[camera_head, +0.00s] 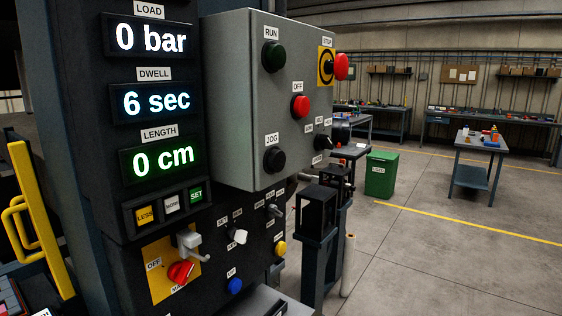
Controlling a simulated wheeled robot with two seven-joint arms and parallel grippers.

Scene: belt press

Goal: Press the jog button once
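The jog button (274,160) is a black round knob on the front face of the grey control box (230,120), at its lower left, under a label reading JOG. Nothing covers it. Above it on the same face are the dark green RUN button (274,56) and the red OFF button (300,106). Neither of my grippers shows in the head view.
A red stop button (341,67) sticks out at the box's right edge. Displays (155,101) read 0 bar, 6 sec and 0 cm. Below are a red rotary switch (181,272) and a blue button (235,286). A green bin (381,175) stands on open floor.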

